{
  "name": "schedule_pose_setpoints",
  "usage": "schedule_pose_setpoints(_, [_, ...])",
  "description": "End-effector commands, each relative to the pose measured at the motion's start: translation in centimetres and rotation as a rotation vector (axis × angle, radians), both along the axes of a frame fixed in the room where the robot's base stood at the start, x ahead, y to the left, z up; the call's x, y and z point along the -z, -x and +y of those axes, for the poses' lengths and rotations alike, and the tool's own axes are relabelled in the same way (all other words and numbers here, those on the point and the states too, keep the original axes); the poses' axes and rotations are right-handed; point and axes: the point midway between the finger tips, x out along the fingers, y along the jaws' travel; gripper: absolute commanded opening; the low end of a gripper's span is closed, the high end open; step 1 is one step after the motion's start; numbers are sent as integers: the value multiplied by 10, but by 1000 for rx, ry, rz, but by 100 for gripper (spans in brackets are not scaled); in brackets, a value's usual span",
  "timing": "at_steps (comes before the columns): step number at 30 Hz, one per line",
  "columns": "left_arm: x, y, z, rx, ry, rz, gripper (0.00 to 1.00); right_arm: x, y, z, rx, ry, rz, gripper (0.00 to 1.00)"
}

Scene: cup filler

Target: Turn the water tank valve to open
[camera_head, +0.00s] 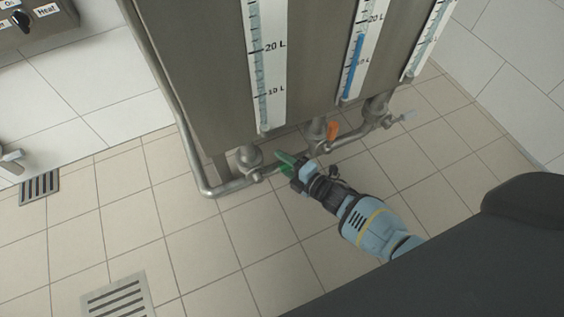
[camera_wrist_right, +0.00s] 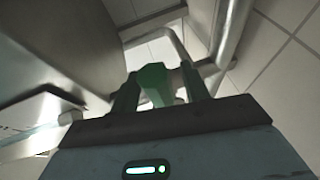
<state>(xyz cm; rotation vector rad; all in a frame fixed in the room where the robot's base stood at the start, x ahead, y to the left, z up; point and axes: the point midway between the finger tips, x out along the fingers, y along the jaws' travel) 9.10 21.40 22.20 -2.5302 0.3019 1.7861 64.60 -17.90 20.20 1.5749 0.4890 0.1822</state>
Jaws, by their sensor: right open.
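The metal water tank (camera_head: 205,75) stands at the top middle of the head view, with valves on the pipe along its lower edge. A green valve handle (camera_head: 284,158) is at the left valve (camera_head: 249,158). My right gripper (camera_head: 290,168) is at this handle, which it partly hides. In the right wrist view the green handle (camera_wrist_right: 153,80) lies between the two open fingers (camera_wrist_right: 158,90). I cannot tell whether the fingers touch it. An orange handle (camera_head: 334,131) and a pale handle (camera_head: 407,116) are on the other valves. My left gripper is out of view.
A metal pipe (camera_head: 180,120) runs down beside the tank and along under the valves. Level gauges (camera_head: 265,60) are on the tank front. A panel marked Heat (camera_head: 30,22) is at the top left. Drain grates (camera_head: 120,298) lie in the tiled floor, which is otherwise clear.

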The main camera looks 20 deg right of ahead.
Motion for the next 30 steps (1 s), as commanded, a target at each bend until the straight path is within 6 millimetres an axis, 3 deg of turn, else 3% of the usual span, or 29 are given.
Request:
schedule_pose_setpoints(12, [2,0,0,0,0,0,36,1,-8,3,0,1,0,45])
schedule_pose_setpoints(22, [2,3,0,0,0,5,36,1,-7,3,0,0,0,1])
schedule_pose_setpoints(30, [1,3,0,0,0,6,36,0,-7,3,0,4,-1,0])
